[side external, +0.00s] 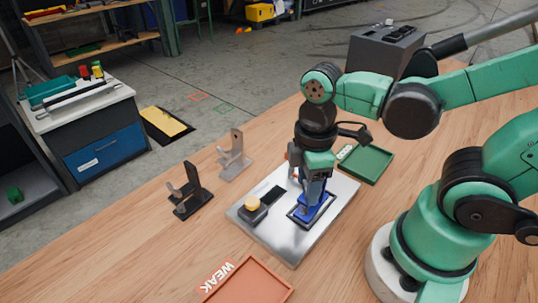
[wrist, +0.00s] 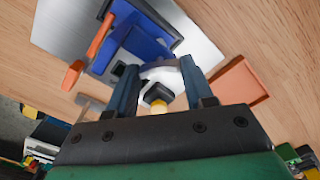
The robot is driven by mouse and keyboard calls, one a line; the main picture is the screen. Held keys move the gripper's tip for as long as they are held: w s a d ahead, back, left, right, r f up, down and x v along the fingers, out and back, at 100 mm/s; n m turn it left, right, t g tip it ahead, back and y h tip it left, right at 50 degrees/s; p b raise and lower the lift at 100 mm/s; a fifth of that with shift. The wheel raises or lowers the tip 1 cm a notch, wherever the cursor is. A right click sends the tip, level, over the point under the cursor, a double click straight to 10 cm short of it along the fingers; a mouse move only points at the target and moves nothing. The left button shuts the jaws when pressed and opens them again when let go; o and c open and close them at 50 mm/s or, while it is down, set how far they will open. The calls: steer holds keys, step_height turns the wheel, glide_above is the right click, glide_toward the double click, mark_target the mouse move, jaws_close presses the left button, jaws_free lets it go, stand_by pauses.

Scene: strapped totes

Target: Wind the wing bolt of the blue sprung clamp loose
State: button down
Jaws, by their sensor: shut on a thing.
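The blue sprung clamp (side external: 309,210) stands on the metal plate, in a dark-outlined spot, partly hidden under my gripper in the side view. In the wrist view the clamp (wrist: 145,42) has a blue body and an orange lever (wrist: 92,52). My gripper (side external: 316,192) points down at the clamp. In the wrist view my gripper's fingers (wrist: 160,80) stand either side of a pale, rounded piece (wrist: 165,75), which looks like the wing bolt. The fingers are shut on it. Its wings and thread cannot be made out.
The metal plate (side external: 285,247) also carries a black block with a yellow button (side external: 252,205). A green tray (side external: 368,163) lies behind, and an orange tray marked WEAK (side external: 250,285) in front. Black (side external: 190,192) and grey (side external: 234,158) brackets stand left. Wooden table lies bare between.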

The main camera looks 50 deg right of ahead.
steer(key=n, duration=0.3)
steer(key=shift+n, duration=2.3)
steer(key=shift+c, duration=1.6)
jaws_free()
steer(key=shift+r, duration=0.1)
steer(key=shift+r, duration=2.7)
